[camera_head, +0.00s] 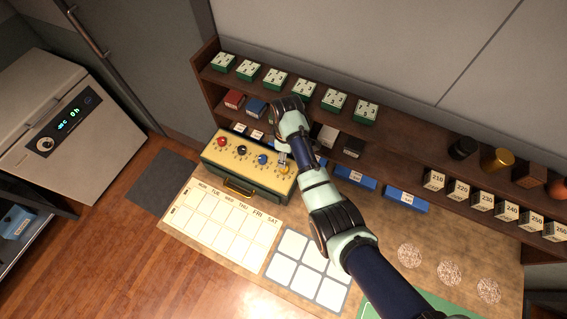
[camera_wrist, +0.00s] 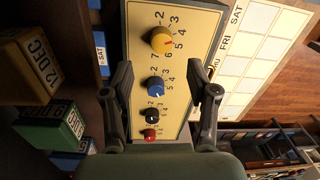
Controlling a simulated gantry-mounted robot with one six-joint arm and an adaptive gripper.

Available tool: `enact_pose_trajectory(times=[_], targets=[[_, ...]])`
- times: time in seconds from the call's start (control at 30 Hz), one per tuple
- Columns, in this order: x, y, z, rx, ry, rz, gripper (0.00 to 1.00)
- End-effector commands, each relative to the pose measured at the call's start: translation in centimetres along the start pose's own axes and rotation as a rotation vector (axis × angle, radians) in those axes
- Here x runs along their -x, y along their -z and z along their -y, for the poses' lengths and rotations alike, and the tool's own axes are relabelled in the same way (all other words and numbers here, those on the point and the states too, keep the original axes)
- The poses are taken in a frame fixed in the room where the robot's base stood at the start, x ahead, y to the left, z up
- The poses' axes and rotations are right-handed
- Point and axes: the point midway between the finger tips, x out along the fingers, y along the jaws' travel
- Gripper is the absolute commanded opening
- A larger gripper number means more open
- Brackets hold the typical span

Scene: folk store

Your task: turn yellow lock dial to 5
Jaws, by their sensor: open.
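The lock box (camera_head: 236,164) is dark green with a cream top face bearing a row of dials. The yellow dial (camera_head: 284,170) is at the right end of the row in the head view. In the wrist view the yellow dial (camera_wrist: 162,40) is at the top, ringed by numbers, with a red mark on its right part; I cannot tell its exact number. My gripper (camera_head: 283,157) is over that end of the box. In the wrist view my gripper (camera_wrist: 168,80) is open and empty, its fingers apart on either side of the row, nearer the blue dial (camera_wrist: 155,84) than the yellow.
A black dial (camera_wrist: 152,115) and a red dial (camera_wrist: 150,133) sit further along the row. A shelf (camera_head: 400,170) with small boxes runs behind the lock box. A calendar sheet (camera_head: 222,215) lies in front of it. The worktop is flat there.

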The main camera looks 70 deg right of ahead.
Motion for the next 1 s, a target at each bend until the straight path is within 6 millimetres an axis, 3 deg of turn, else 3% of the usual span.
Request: enact_pose_trajectory(times=[0.17, 0.5, 0.83, 1.0], targets=[[-1.3, 0.0, 0.1, 0.000, 0.002, 0.001, 0.59], [-7.1, 0.1, 0.1, 0.000, -0.002, -0.001, 0.59], [-7.8, 0.1, 0.1, 0.000, -0.003, -0.002, 0.59], [-7.8, 0.1, 0.1, 0.000, -0.003, -0.002, 0.32]])
